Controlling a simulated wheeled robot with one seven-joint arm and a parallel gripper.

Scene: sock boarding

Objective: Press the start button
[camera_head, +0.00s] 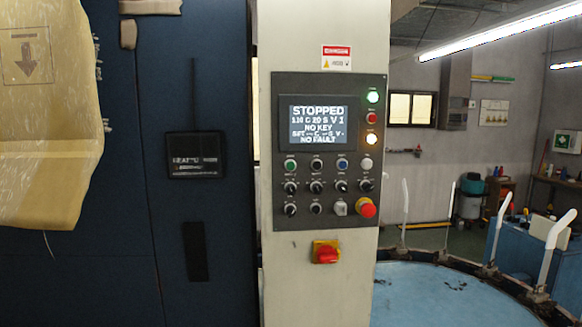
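The control panel (329,222) is a dark grey plate on a pale upright column. Its screen (318,125) reads "STOPPED", "NO KEY" and "NO FAULT". Below the screen is a row of round buttons: a greenish one (291,165) at the left, a dark one (316,165), a blue one (342,165) and a white one (366,165). Their labels are too small to read, so I cannot tell for certain which is the start button. Two rows of knobs and switches sit below. My gripper is not in view.
A red emergency-stop knob (366,208) is at the panel's lower right. A red-and-yellow switch (326,252) is below. A round blue table (440,295) with upright white forms stands at right.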

